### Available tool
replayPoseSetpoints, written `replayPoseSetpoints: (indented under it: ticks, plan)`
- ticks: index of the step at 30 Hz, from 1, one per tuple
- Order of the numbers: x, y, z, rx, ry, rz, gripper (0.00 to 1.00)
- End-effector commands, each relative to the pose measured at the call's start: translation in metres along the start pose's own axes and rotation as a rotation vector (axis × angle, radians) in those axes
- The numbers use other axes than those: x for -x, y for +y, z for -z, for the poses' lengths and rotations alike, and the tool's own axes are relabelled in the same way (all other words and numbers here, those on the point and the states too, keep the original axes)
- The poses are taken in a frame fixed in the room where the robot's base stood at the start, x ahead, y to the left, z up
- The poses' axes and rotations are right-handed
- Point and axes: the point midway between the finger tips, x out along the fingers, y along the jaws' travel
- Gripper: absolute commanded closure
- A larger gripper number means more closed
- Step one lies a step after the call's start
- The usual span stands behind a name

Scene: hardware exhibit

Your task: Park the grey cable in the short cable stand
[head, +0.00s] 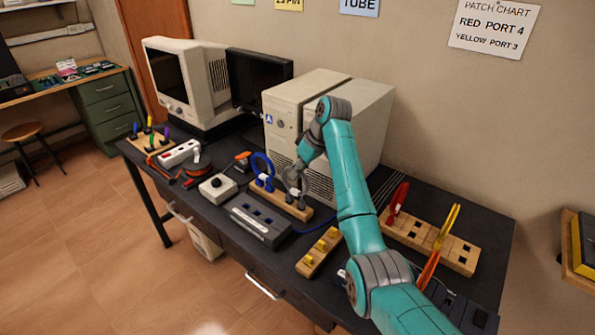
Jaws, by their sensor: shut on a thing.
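The short cable stand (283,203) is a wooden block in the middle of the table. A looped blue cable (262,163) stands upright at its left end. My gripper (298,188) is low over the right part of this stand, in front of the beige computer cases. It is shut on the grey cable (287,180), whose thin loop shows beside the fingers. The cable's lower end is small and partly hidden by the fingers, so I cannot tell whether it sits in a hole or just above the stand.
A longer wooden stand (459,257) at the right holds red, yellow and orange cables. A grey switch box (258,222) and a wooden block with yellow plugs (318,253) lie in front. A white-topped box (217,188) stands left. Computer cases (340,120) rise close behind my gripper.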

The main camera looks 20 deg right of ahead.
Motion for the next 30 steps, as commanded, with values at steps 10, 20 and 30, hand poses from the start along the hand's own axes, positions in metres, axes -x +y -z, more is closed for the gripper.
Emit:
replayPoseSetpoints:
  ticks: [10, 20, 30]
  plan:
    - [0.0002, 0.0, 0.0002, 0.0, 0.001, 0.0, 1.0]
    - [-0.0016, 0.0004, -0.0006, 0.0, 0.0, 0.0, 1.0]
    - [-0.0051, 0.0012, -0.002, 0.0, 0.0, 0.0, 1.0]
